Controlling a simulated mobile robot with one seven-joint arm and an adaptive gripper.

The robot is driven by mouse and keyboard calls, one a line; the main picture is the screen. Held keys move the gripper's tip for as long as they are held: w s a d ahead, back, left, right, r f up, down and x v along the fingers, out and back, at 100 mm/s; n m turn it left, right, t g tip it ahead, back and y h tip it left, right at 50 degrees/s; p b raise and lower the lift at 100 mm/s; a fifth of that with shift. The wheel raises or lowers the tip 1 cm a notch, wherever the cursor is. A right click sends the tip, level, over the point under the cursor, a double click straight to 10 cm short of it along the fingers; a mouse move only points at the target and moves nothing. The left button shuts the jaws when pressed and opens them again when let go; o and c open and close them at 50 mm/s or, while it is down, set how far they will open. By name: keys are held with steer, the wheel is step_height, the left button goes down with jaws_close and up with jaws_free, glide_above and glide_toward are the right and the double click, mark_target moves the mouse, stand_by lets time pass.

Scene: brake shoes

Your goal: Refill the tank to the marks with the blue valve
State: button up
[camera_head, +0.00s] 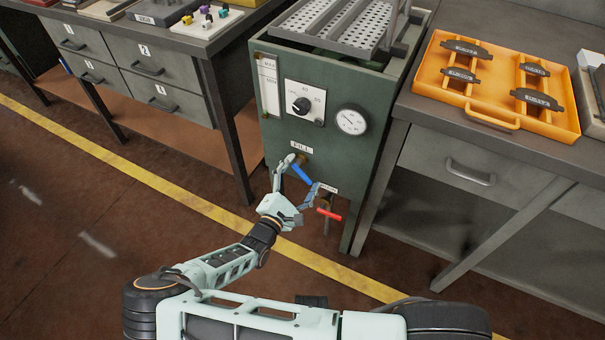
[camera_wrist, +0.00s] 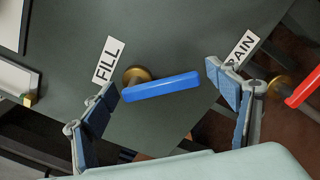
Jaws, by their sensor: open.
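The blue valve handle (camera_head: 302,173) sits under the FILL label (camera_head: 302,147) on the front of the green tank (camera_head: 283,122). In the wrist view the blue handle (camera_wrist: 160,87) reaches right from its brass stem. My gripper (camera_head: 303,172) is open, with one finger on either side of the blue handle; in the wrist view gaps show between the handle and both fingers. A level gauge (camera_head: 268,88) with marks is on the tank's upper left front; its liquid level is too small to tell.
A red valve handle (camera_head: 329,214) sits at the DRAIN label, close right of my gripper. A perforated tray (camera_head: 335,25) tops the tank. Benches flank it, the right one holding an orange tray (camera_head: 497,123).

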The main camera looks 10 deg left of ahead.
mark_target(312, 179)
steer(key=v, duration=1.2)
steer(key=shift+c, duration=0.2)
steer(key=shift+c, duration=1.4)
steer(key=shift+w+d+f+n+b, duration=0.1)
steer(key=shift+d+f+n+b, duration=0.05)
steer(key=shift+f+n+b, duration=0.2)
steer(key=shift+c, duration=1.1)
steer(key=f+n+b, duration=0.1)
steer(key=n, duration=0.1)
steer(key=w+d+f+n+b, duration=0.1)
steer(key=f+n+b, duration=0.1)
steer(key=w+f+n+b, duration=0.1)
steer(key=n, duration=0.1)
steer(key=shift+d+f+n+b, duration=0.35)
steer(key=shift+d+f+b, duration=0.05)
steer(key=c, duration=1.3)
steer(key=shift+w+d+f+n+b, duration=0.15)
steer(key=shift+f+n+b, duration=0.15)
steer(key=shift+n, duration=0.4)
jaws_close()
steer(key=x, duration=0.9)
steer(key=shift+w+d, duration=0.1)
steer(key=shift+w, duration=0.15)
